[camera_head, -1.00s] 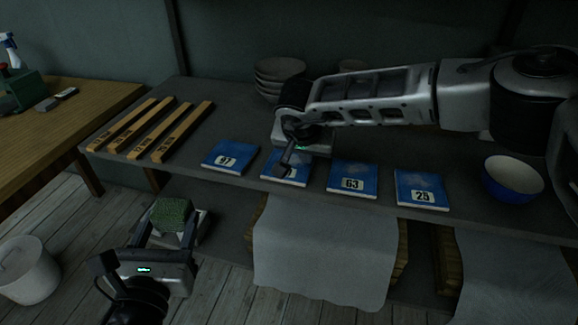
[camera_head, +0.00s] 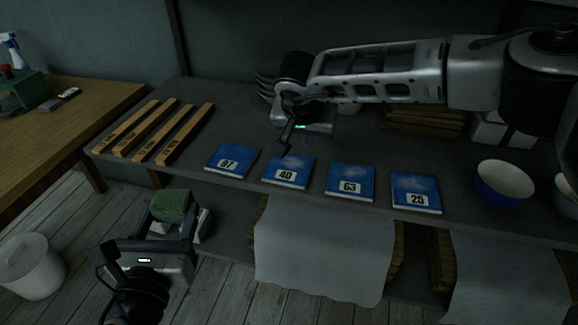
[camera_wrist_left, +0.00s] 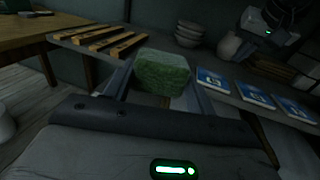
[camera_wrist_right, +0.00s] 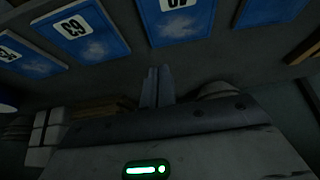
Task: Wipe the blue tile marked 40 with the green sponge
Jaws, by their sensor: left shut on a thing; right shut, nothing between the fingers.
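The blue tile marked 40 (camera_head: 288,171) lies flat on the dark shelf, between the tiles marked 97 and 63. A pale smudge shows on its upper part. It also shows at the top of the right wrist view (camera_wrist_right: 178,22). My left gripper (camera_head: 170,212) is shut on the green sponge (camera_head: 172,206) and holds it in front of the shelf, low and left of the tiles. The sponge fills the middle of the left wrist view (camera_wrist_left: 162,72). My right gripper (camera_head: 285,150) is shut and empty, just behind tile 40; its closed fingers show in the right wrist view (camera_wrist_right: 157,88).
Tiles 97 (camera_head: 231,161), 63 (camera_head: 350,182) and 25 (camera_head: 416,193) stand in the same row. Wooden bars (camera_head: 150,130) lie at the shelf's left. A blue bowl (camera_head: 504,181) is at the right. A grey cloth (camera_head: 318,250) hangs below the front edge.

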